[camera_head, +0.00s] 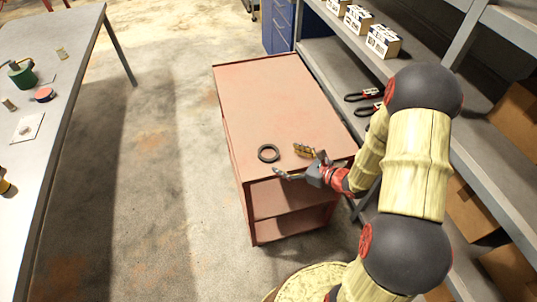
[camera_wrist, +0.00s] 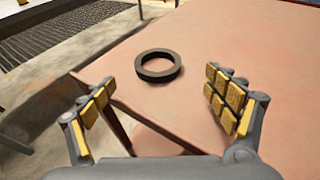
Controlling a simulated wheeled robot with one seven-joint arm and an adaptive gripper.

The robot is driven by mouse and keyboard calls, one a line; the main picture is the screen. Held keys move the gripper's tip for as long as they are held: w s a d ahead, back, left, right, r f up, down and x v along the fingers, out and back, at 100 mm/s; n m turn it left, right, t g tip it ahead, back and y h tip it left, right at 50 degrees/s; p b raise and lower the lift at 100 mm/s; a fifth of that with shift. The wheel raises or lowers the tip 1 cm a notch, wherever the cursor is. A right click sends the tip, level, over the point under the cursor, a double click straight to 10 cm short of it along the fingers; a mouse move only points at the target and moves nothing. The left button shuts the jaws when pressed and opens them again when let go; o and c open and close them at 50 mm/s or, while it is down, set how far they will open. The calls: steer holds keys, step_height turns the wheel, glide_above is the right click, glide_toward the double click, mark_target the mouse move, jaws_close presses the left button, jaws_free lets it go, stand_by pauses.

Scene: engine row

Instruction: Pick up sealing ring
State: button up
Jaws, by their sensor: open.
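The sealing ring is a black, thick ring (camera_head: 268,161) lying flat on the reddish top of the cart (camera_head: 265,95), near its front left corner. It also shows in the wrist view (camera_wrist: 158,77), whole and unobstructed, near the upper middle. My gripper (camera_head: 291,163) is at the front edge of the cart, just right of the ring in the head view. Its two fingers with yellow pads are spread wide and empty. In the wrist view my gripper (camera_wrist: 159,84) has a finger on either side, and the ring lies beyond the fingertips, apart from both.
A metal shelf (camera_head: 330,68) with white boxes (camera_head: 383,41) and black-and-red tools (camera_head: 362,96) stands right of the cart. A workbench (camera_head: 70,60) with small items is at the left. The rest of the cart top and the floor between are clear.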

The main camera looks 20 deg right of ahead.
mark_target(273, 157)
steer(key=b+x, duration=0.1)
steer(key=x, duration=0.6)
steer(key=shift+s+a+r+b, duration=0.1)
steer(key=shift+a+r+b, duration=0.05)
steer(key=shift+b, duration=0.25)
steer(key=shift+o, duration=0.2)
